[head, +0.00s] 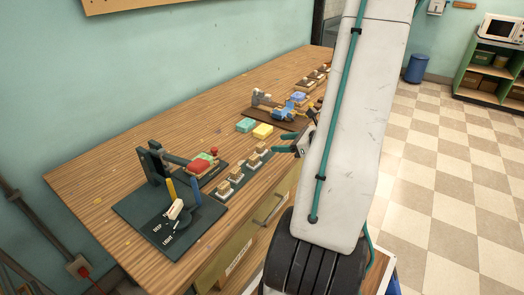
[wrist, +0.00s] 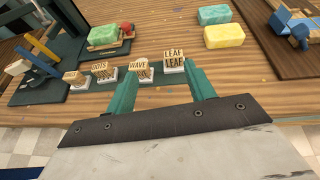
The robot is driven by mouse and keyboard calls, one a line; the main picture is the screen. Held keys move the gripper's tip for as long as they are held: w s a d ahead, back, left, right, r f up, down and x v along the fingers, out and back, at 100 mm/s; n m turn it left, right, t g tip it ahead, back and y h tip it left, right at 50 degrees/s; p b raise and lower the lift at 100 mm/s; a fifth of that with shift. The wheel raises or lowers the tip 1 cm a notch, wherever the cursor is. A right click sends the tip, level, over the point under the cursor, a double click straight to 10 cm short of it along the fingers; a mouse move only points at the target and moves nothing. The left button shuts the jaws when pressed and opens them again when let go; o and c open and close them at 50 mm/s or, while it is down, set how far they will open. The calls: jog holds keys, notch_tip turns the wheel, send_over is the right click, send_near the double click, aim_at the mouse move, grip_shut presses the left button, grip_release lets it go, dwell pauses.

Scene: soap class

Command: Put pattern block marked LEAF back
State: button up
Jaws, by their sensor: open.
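The pattern block marked LEAF (wrist: 174,56) stands upright at the right end of a dark rack (wrist: 95,82) in the wrist view. It has a wooden body lettered LEAF, with white beneath it. Blocks marked WAVE (wrist: 138,68) and DOTS (wrist: 104,70) stand to its left, with another small block (wrist: 75,78) at the far left. My gripper (wrist: 160,72) is open and empty, its green fingers apart on the near side of the rack. In the head view my gripper (head: 283,143) is right of the row of blocks.
A green soap bar (wrist: 104,35) lies by a red knob at the press. Loose teal (wrist: 214,15) and yellow (wrist: 223,37) bars lie beyond the rack. A dark panel with a lever (head: 172,212) stands at the table's near end. Open wood surrounds the bars.

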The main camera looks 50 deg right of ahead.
jog(key=w+a+r+n+g+y, duration=0.2)
jog(key=w+a+r+n+y, duration=0.25)
jog(key=a+n, duration=0.4)
jog(key=n+g+y, duration=0.2)
jog(key=n+g, duration=0.4)
jog(key=n, duration=0.3)
send_near(205, 160)
jog(key=x, duration=0.6)
jog(key=shift+w, duration=0.2)
jog(key=s+a+r+n+g+h, duration=0.2)
jog(key=s+a+r+n+h, duration=0.1)
jog(key=s+n, duration=0.3)
jog(key=s+a+r+n+g+h, duration=0.1)
jog(key=s+a+r+n+h, duration=0.2)
jog(key=n, duration=0.7)
jog(key=s+a+h, duration=0.2)
jog(key=s+a, duration=0.1)
jog(key=s, duration=0.1)
jog(key=shift+r+g, duration=0.4)
jog(key=shift+w+h, duration=0.1)
jog(key=shift+h, duration=0.15)
